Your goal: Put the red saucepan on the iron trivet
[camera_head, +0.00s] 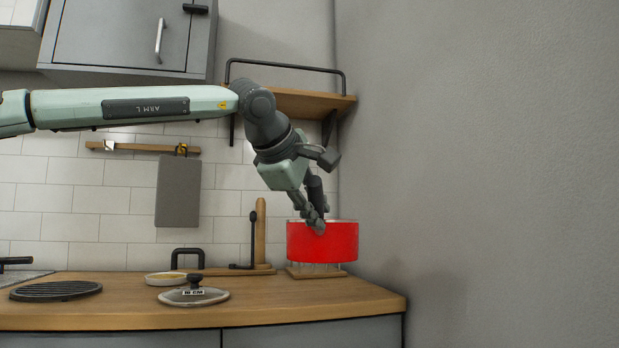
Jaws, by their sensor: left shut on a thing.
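The red saucepan (330,243) is at the right end of the wooden counter, upright, close to the grey wall. My left gripper (318,227) reaches down from above and is shut on the saucepan's near rim; its fingertips overlap the red wall. I cannot see inside the pan, and no handle shows clearly. The iron trivet (55,291), a dark round slatted grid, lies flat and bare at the counter's left end. My right gripper is not in view.
A wooden rack with pegs (316,271) is directly under the saucepan; contact is unclear. A glass lid (210,297) and a shallow dish (170,279) lie mid-counter. A wooden post (260,232) stands behind. A wall shelf (300,103) is beside my arm.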

